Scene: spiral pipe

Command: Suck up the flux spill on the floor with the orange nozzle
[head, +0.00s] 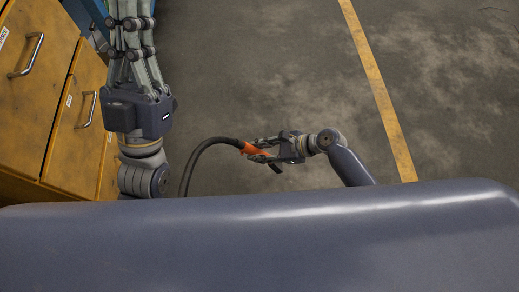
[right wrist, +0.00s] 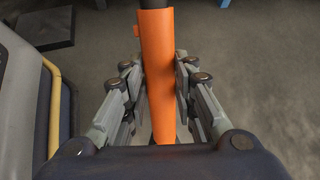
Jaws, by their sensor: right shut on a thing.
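The orange nozzle (head: 250,149) is on the end of a black hose (head: 196,156) low in the middle of the head view. My right gripper (head: 262,149) is shut on it. In the right wrist view the nozzle (right wrist: 157,75) stands between the two sets of fingers. Its far end runs to the dark hose at the top edge. My left gripper (head: 131,12) is at the upper left, clear of the nozzle; its fingertips reach the top edge, so its opening is unclear. The floor (head: 300,60) has pale blotches; I cannot tell which, if any, is the flux spill.
A yellow-brown cabinet (head: 60,120) with metal handles stands along the left, close to my left arm. A yellow floor line (head: 380,90) runs down the right of the middle. The floor right of the line looks clear.

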